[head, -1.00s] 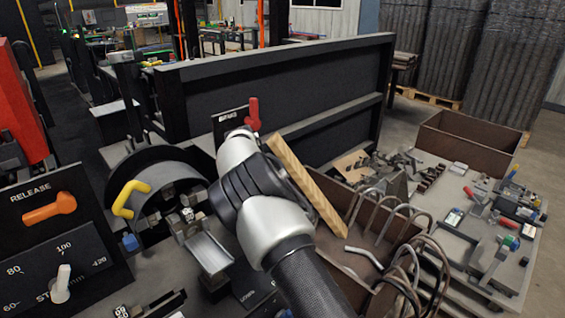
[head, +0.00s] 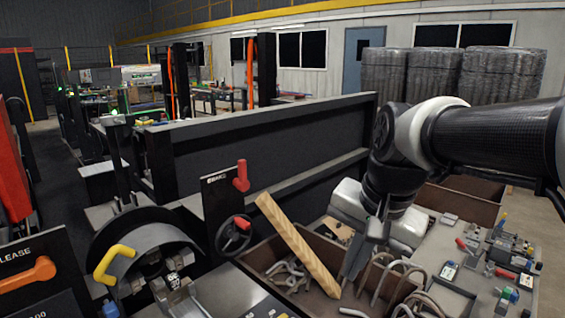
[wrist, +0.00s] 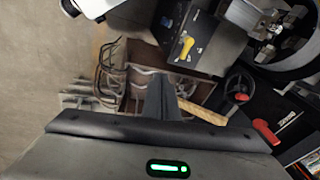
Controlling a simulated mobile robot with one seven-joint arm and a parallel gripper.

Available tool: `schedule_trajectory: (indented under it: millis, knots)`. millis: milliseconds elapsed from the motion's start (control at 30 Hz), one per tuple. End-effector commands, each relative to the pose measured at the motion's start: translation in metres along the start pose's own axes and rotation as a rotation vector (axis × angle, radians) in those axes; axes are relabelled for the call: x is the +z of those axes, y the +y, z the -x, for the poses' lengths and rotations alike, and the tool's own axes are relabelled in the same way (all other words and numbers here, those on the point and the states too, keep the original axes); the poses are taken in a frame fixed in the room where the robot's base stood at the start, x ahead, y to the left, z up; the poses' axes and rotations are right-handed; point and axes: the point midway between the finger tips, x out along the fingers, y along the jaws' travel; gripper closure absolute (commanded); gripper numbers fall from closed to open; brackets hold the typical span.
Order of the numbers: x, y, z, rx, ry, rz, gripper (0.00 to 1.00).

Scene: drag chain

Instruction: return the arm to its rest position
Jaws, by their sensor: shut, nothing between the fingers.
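My arm reaches in from the right edge of the head view, its forearm level and its wrist folded downward. My gripper (head: 362,250) points down in the head view, over the right part of a brown bin of metal hooks (head: 262,252). Its fingers look closed together with nothing between them. In the wrist view my gripper (wrist: 163,84) shows as dark fingers at the middle, in front of the same bin. A wooden bar (head: 298,245) leans across the bin, to the left of the fingers and apart from them in the head view.
A black panel with a red lever (head: 241,176) and a handwheel (head: 236,234) stands left of the bin. A yellow handle (head: 113,262) is on the machine farther left. A long dark barrier (head: 250,140) runs behind. A table with small parts (head: 480,270) is at right.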

Motion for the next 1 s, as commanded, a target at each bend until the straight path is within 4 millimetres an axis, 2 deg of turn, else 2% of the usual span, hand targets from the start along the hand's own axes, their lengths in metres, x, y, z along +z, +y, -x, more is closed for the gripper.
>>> schedule_trajectory:
  millis: [33, 100, 467, 533, 767, 1000]
  knots:
    - [0.012, 0.012, 0.007, -0.013, 0.036, 0.081, 1.0]
    - [0.025, 0.025, 0.01, -0.018, 0.075, 0.187, 1.0]
    - [0.071, 0.074, 0.008, 0.036, 0.245, 0.597, 1.0]
    - [0.069, 0.07, 0.029, 0.041, 0.25, 0.62, 1.0]
    - [0.06, 0.057, 0.077, 0.039, 0.246, 0.615, 1.0]
    - [0.049, 0.04, 0.144, 0.039, 0.245, 0.614, 1.0]
